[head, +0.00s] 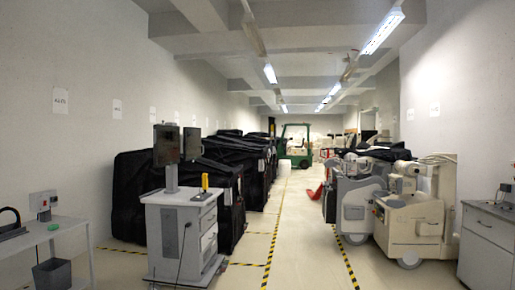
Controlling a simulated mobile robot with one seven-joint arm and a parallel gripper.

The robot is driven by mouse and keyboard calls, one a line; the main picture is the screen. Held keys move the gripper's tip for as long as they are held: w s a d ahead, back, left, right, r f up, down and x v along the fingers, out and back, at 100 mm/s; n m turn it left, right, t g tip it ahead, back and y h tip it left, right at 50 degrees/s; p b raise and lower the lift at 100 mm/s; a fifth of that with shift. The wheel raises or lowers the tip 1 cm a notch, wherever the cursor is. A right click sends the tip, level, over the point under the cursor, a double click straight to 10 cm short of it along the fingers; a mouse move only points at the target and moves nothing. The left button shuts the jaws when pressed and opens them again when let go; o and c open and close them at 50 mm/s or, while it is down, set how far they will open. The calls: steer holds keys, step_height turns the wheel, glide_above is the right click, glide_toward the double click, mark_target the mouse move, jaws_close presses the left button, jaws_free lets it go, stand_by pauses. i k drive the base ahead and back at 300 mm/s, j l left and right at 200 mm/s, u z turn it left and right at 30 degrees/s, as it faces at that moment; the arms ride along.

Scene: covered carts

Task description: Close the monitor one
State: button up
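A grey cart (172,235) stands on the floor left of the middle, with a pole on top that carries two dark monitors, a left one (165,147) and a right one (192,144). Drawer fronts (208,231) show on the cart's right side; at this size I cannot tell whether any of them stands a little open. A yellow upright item (204,182) and small dark objects are on the cart top. A dark cable hangs down its front. My gripper is not in view.
Black-covered carts (130,195) line the left wall behind the monitor cart. A grey table (45,233) stands at the left, beige machines (412,215) and a grey cabinet (488,250) at the right. The aisle between yellow-black floor stripes (345,262) is clear; a green forklift (297,150) stands far back.

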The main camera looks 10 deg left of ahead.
mark_target(166, 138)
steer(key=i+j+u, duration=0.25)
steer(key=u, duration=0.15)
steer(key=i+j+u, duration=0.45)
steer(key=i+u, duration=0.15)
steer(key=u, duration=0.15)
steer(key=i+u, duration=0.3)
steer(key=i, duration=2.8)
steer(key=i+j+z, duration=0.2)
steer(key=i, duration=0.3)
steer(key=i+z, duration=0.15)
steer(key=i, duration=0.35)
steer(key=i+j+z, duration=0.2)
steer(key=i+z, duration=0.2)
steer(key=i+j+z, duration=0.25)
steer(key=z, duration=0.2)
